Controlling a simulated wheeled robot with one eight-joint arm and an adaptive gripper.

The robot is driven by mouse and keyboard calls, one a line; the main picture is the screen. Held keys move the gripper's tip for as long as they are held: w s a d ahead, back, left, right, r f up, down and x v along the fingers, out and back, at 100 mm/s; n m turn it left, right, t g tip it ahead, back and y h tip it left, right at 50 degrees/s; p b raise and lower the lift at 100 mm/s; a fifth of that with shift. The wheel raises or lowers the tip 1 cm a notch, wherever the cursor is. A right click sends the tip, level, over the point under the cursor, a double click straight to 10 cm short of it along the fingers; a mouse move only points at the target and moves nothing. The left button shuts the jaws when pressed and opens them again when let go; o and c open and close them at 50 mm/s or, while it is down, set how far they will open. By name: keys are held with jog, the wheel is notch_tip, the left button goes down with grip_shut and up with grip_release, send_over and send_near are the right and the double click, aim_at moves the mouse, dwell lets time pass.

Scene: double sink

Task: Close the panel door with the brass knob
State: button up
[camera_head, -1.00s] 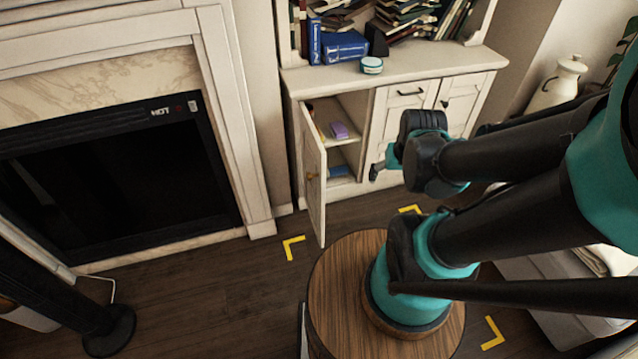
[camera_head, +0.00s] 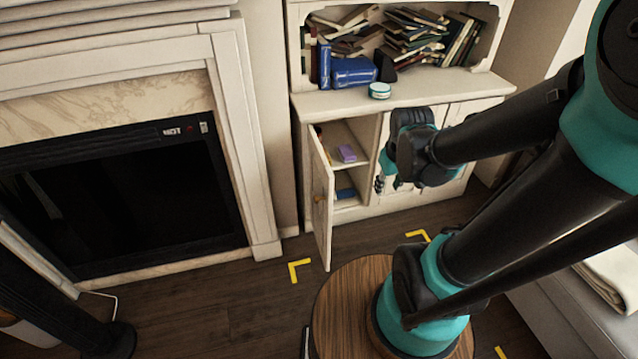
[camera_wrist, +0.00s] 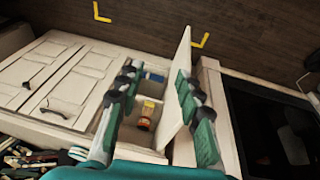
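The white panel door (camera_head: 321,215) with the brass knob (camera_head: 318,198) stands wide open at the left end of the white cabinet. Its open compartment shows beside it. In the wrist view the door (camera_wrist: 182,52) stands on edge, partly hidden behind my right-hand finger; the knob does not show there. My gripper (camera_wrist: 155,70) is open, its two fingers apart with nothing seen held between them. In the head view my gripper (camera_head: 381,183) is to the right of the door, in front of the cabinet. I cannot tell whether a finger touches the door.
The compartment holds a purple item (camera_head: 347,153) and a blue item (camera_head: 346,193). Books and a round tin (camera_head: 380,90) are on the cabinet top. A fireplace (camera_head: 110,195) stands to the left. A round wooden table (camera_head: 345,295) is in front; bare floor lies left of it.

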jog(key=w+a+n, duration=0.4)
jog(key=w+a+r+n+g, duration=0.1)
jog(key=w+a+n, duration=0.1)
jog(key=w, duration=0.1)
jog(key=shift+w+a+h, duration=0.1)
jog(key=shift+a+h, duration=0.2)
jog(key=shift+a, duration=0.05)
grip_shut()
jog(key=w+a+f+n+g+h, duration=0.1)
jog(key=w+a+f+n, duration=0.1)
jog(key=w+a+n, duration=0.5)
jog(key=w+a+f+n+g+h, duration=0.15)
jog(key=a+n, duration=0.25)
jog(key=a, duration=0.8)
jog(key=shift+t+y, duration=0.25)
jog(key=shift+t, duration=0.2)
jog(key=x, duration=0.3)
jog(key=d+x, duration=0.1)
jog(key=x, duration=0.3)
jog(key=d+x, duration=0.1)
jog(key=x, duration=0.2)
jog(key=shift+d, duration=0.35)
jog(key=shift+w+d, duration=0.25)
jog(key=shift+d, duration=0.55)
